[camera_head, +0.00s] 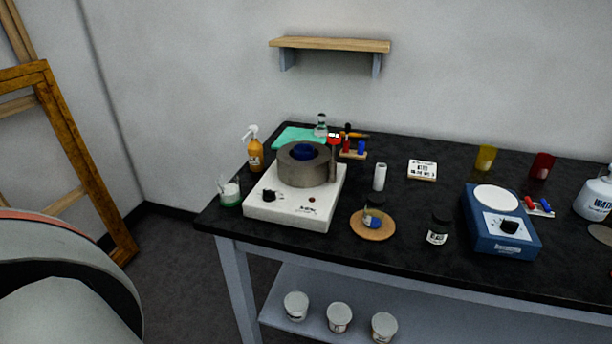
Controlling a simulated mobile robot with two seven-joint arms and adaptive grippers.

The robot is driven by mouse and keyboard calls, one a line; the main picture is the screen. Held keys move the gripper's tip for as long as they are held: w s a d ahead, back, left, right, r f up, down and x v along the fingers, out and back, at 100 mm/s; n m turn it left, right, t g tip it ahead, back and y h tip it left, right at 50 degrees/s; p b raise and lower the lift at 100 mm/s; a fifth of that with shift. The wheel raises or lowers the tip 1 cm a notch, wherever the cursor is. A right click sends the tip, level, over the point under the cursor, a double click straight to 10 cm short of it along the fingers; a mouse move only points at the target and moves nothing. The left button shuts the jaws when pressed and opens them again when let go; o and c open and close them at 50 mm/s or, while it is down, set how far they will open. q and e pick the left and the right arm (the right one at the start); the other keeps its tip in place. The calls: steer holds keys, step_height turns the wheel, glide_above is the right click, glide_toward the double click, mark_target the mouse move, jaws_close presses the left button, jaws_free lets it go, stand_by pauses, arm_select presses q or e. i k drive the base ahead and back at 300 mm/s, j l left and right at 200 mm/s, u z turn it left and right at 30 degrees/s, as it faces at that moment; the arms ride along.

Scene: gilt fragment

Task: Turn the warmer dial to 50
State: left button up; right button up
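Two devices with dials stand on the black table. The white one (322,212) at the left has a grey metal ring (303,170) with a dark blue thing inside, and a black dial (269,195) on its front left. The blue one (487,238) at the right has a round white plate (496,198) on top and a black dial (510,226) on its front panel. I cannot tell from the picture which is the warmer. The dial markings are too small to read. Neither gripper is in view.
The black table (330,248) also holds a spray bottle (255,150), a beaker (230,193), a small jar on a round wooden coaster (383,232), a dark jar (439,230) and a white wash bottle (595,196). White tubs (339,318) stand on the lower shelf.

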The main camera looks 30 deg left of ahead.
mark_target(269, 196)
steer(key=u, duration=1.35)
